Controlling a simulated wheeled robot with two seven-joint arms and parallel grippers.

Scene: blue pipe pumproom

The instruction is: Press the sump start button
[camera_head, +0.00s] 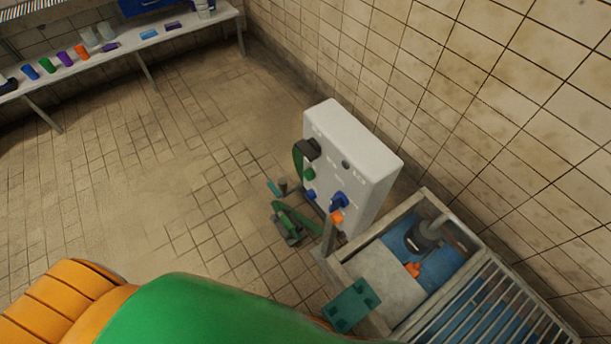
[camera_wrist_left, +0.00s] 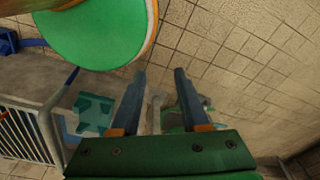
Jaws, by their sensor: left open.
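A pale grey control box (camera_head: 372,160) stands in the head view near the right wall. Its left-hand face carries a black knob (camera_head: 308,149), a green button (camera_head: 308,174), a blue button (camera_head: 310,195) and a blue part (camera_head: 338,201). Its labels are too small to read, so I cannot tell which is the sump start button. My left gripper (camera_wrist_left: 155,75) is open in the wrist view, its two dark blue fingers apart with nothing clear between them. I cannot make it out surely in the head view. My right gripper is not in view.
A tank (camera_head: 425,190) with a grating (camera_head: 490,305) and blue inside stands right of the box. A teal bracket (camera_head: 352,303) sits at its near corner. A green device (camera_head: 292,222) is on the floor by the box. A bench (camera_head: 130,42) runs behind; the tiled floor is mostly clear.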

